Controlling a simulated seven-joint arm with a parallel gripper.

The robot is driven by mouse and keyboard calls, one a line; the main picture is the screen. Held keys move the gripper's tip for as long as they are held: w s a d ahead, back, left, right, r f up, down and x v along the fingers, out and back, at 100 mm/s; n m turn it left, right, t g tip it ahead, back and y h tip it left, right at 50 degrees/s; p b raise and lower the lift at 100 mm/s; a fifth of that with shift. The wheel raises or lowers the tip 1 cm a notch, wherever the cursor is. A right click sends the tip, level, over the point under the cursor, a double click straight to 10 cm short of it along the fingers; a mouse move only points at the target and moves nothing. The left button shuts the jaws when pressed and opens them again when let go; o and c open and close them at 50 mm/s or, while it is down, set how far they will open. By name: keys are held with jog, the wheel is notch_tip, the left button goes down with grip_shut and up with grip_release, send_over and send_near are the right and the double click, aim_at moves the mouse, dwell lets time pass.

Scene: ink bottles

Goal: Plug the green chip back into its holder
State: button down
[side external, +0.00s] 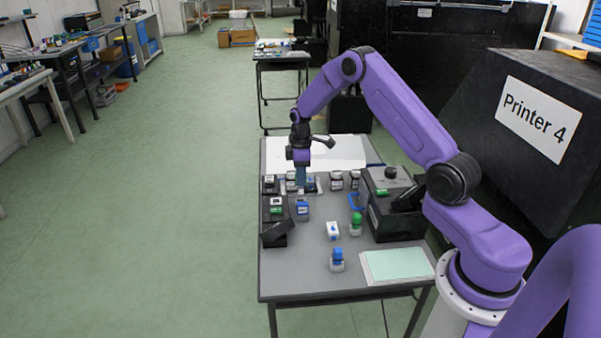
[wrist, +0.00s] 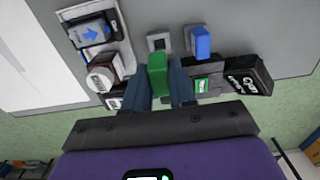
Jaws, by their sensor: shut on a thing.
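My gripper (wrist: 165,98) is shut on a green block (wrist: 157,72), held between its two blue fingers. I cannot tell from its shape whether this block is the chip or a cap. In the side view my gripper (side external: 301,180) is low over the back left of the table, and the held block cannot be made out. A black chip holder (wrist: 246,80) with white lettering lies to the right in the wrist view. Beside it is a grey part with a small green piece (wrist: 202,85). The holder (side external: 276,232) stands along the table's left edge in the side view.
An open-topped pale square piece (wrist: 158,42) and a blue-capped one (wrist: 200,42) are close to the held block. A green-capped bottle (side external: 356,226) and a blue-capped bottle (side external: 338,262) stand nearer the front. A black machine (side external: 397,222) is at right. The front left of the table is clear.

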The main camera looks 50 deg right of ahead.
jog(key=shift+f, duration=2.45)
jog(key=shift+f, duration=0.7)
dwell(0.8)
jog(key=shift+c, duration=2.3)
grip_release()
jog(key=shift+r, duration=0.1)
jog(key=shift+r, duration=3.4)
